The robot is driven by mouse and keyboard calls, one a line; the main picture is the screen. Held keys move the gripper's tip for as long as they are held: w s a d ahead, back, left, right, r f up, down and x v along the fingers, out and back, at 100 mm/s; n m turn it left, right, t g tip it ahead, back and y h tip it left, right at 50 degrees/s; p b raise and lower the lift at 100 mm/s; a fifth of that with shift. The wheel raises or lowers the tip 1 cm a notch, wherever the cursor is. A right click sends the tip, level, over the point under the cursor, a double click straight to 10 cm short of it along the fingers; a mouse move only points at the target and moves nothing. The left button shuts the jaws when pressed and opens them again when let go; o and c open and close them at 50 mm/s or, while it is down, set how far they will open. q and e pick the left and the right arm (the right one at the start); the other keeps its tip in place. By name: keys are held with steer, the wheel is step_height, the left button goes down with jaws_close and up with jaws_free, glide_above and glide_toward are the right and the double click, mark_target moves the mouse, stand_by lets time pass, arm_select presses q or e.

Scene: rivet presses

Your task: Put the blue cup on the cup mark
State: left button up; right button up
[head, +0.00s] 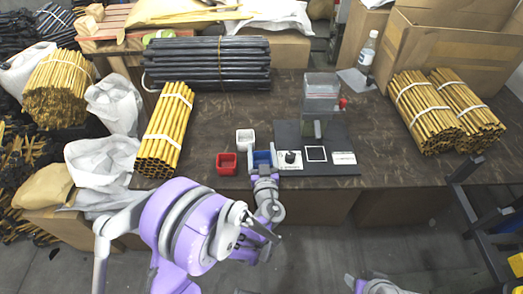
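The blue cup (262,155) stands at the left edge of the black press board, partly hidden by my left gripper. My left gripper (265,168) is at the cup's near side, with its fingers at or over the near wall. I cannot tell whether they are closed on it. The cup mark, likely the white-outlined square (316,154), lies on the black board (340,132) to the right of the cup and is empty. My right gripper (358,284) shows only partly at the bottom edge, away from the table; its fingers are unclear.
A red cup (226,163) and a white cup (245,139) stand just left of the blue cup. Yellow rod bundles (166,130) lie left and right.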

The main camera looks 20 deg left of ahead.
arm_select(q)
steer(key=o, duration=0.3)
